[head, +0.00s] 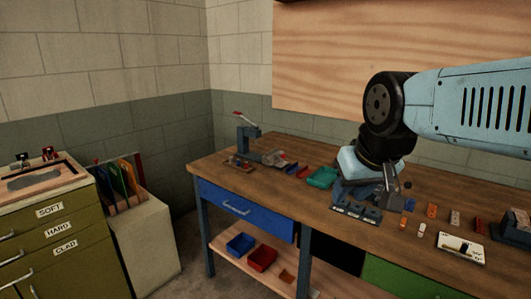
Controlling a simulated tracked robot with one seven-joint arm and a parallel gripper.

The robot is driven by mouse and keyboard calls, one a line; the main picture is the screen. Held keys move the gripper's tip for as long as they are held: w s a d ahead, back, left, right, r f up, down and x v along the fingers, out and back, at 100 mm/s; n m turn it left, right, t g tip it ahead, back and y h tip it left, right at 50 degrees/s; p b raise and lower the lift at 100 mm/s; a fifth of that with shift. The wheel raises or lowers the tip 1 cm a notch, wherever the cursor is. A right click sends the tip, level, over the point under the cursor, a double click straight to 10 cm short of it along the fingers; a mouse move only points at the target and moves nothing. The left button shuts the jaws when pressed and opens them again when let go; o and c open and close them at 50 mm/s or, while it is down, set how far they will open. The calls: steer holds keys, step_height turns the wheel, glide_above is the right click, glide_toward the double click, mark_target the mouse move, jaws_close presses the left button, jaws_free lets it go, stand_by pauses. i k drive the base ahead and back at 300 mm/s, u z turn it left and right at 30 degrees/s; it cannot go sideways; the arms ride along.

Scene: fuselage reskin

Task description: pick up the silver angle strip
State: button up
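My gripper (378,184) points down over the workbench (218,169), right of the teal tray. It is low over a dark blue-grey block (357,210) with light labels along its front. A narrow grey upright piece (391,178) shows at the gripper's right side; I cannot tell whether it is a finger or the silver angle strip. I cannot pick out the strip surely anywhere else. The fingertips are too small and partly hidden, so opening and grip cannot be told.
A vise-like tool with a red handle (249,135) and a teal tray (322,178) stand left on the bench. Small coloured pieces and a white gauge-like box (461,247) lie right. Blue (240,245) and red (262,258) bins sit on the lower shelf. An olive drawer cabinet (56,240) stands left.

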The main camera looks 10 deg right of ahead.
mark_target(273, 153)
steer(key=u, duration=0.35)
steer(key=i, duration=0.15)
steer(key=z, duration=0.5)
steer(key=k, duration=0.45)
steer(key=z, duration=1.05)
steer(key=i, duration=0.1)
steer(key=u, duration=2.95)
steer(key=i, duration=1.4)
steer(key=z, duration=0.4)
